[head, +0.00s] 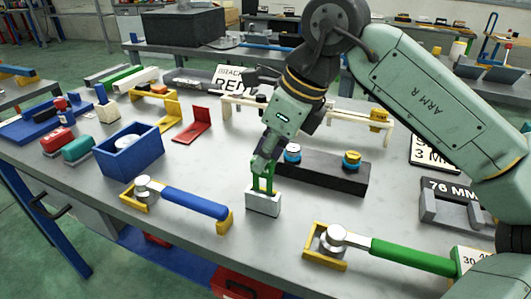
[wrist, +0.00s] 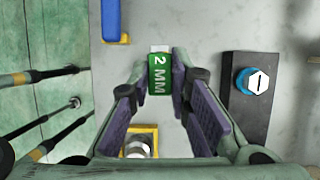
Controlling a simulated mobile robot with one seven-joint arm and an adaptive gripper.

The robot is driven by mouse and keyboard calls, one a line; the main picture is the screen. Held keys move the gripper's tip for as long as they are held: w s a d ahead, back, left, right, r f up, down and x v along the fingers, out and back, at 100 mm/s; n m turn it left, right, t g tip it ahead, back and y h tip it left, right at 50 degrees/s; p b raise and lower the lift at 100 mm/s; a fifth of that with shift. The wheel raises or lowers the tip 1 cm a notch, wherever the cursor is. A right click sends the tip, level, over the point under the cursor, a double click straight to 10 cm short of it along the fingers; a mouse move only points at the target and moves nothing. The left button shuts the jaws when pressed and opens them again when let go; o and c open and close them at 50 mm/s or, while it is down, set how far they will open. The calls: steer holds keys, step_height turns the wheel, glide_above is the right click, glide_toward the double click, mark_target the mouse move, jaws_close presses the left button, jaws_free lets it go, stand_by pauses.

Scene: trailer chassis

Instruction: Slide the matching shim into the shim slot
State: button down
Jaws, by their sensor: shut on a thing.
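A green shim marked "2 MM" (wrist: 160,75) sits between my fingertips, and it also shows in the head view (head: 263,186) as an upright green piece. My gripper (head: 264,166) points down and is shut on it. Directly below the green piece is a small pale grey block (head: 263,205) near the table's front. Its pale end shows beyond the green label in the wrist view (wrist: 159,48). I cannot tell whether the pale part is the shim's own lower end or a holder, nor whether it touches the table. I cannot make out the shim slot with certainty.
A black block (head: 320,175) with blue and yellow knobs is close behind my gripper. A blue-handled tool (head: 195,201) lies left, a green-handled one (head: 415,257) right. A grey fixture (head: 450,213) marked "76 MM" and a "3 MM" sign (head: 434,153) are at right.

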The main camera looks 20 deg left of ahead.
mark_target(266, 173)
steer(key=shift+f+b, duration=1.9)
steer(key=shift+f, duration=0.4)
steer(key=c, duration=1.4)
jaws_free()
steer(key=shift+o, duration=0.4)
steer(key=o, duration=0.5)
steer(key=shift+r, duration=0.1)
steer(key=shift+r+p, duration=2.5)
steer(key=shift+r, duration=0.9)
